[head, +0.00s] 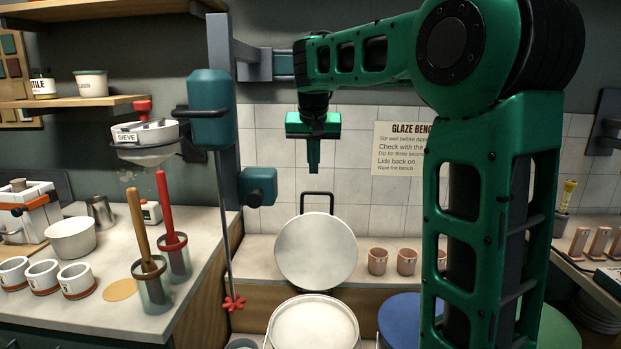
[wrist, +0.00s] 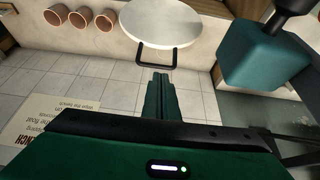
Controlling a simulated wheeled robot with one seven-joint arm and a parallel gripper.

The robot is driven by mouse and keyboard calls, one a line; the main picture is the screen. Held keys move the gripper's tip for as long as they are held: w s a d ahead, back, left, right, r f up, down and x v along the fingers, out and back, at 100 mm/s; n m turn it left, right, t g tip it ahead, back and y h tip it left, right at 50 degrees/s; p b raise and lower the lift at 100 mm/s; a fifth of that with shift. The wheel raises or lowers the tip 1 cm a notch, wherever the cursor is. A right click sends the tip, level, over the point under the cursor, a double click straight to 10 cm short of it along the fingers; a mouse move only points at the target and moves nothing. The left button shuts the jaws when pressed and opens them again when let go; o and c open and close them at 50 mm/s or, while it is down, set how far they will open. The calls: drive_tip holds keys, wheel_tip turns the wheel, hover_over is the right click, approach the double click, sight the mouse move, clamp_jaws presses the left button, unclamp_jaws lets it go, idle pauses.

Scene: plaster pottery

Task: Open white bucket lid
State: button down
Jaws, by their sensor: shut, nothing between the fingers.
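The round white lid (head: 316,252) stands raised, nearly upright, behind the white bucket (head: 312,324) at the bottom of the head view. The bucket's top shows a pale round surface inside its rim. A black loop handle (head: 316,194) sticks up from the lid's top edge. My gripper (head: 313,170) is shut and empty, a little above the handle and apart from it. In the wrist view, the fingers (wrist: 159,80) point toward the handle (wrist: 171,60) with a gap, and the lid (wrist: 160,20) lies beyond. Whether the lid touches the bucket is unclear.
A teal bracketed column (head: 221,130) with a thin rod stands left of the lid. Several pink cups (head: 377,262) sit on the ledge to the right. A blue lid (head: 400,318) is partly hidden behind my arm. The tiled wall is close behind.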

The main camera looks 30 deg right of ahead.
drive_tip(key=shift+v, duration=0.8)
drive_tip(key=s+f+g, duration=0.1)
drive_tip(key=s+f, duration=0.4)
drive_tip(key=s, duration=0.4)
drive_tip(key=s+d+f+g+y, duration=0.1)
drive_tip(key=s+f, duration=0.4)
drive_tip(key=s, duration=0.5)
drive_tip(key=s+f+g+y, duration=0.1)
drive_tip(key=s+f, duration=0.4)
drive_tip(key=s, duration=0.4)
drive_tip(key=shift+s+d+f+g, duration=0.25)
drive_tip(key=shift+d+g, duration=0.05)
drive_tip(key=shift+d, duration=0.05)
drive_tip(key=c, duration=2.2)
unclamp_jaws()
drive_tip(key=s+a+f+y, duration=0.1)
drive_tip(key=s+a+f, duration=0.2)
drive_tip(key=s+f, duration=0.3)
drive_tip(key=s, duration=0.3)
drive_tip(key=shift+a+g, duration=0.2)
drive_tip(key=shift+g, duration=0.2)
drive_tip(key=o, duration=0.4)
drive_tip(key=shift+s+a, duration=0.1)
drive_tip(key=shift+s, duration=0.2)
drive_tip(key=shift+c, duration=0.2)
drive_tip(key=shift+f, duration=0.1)
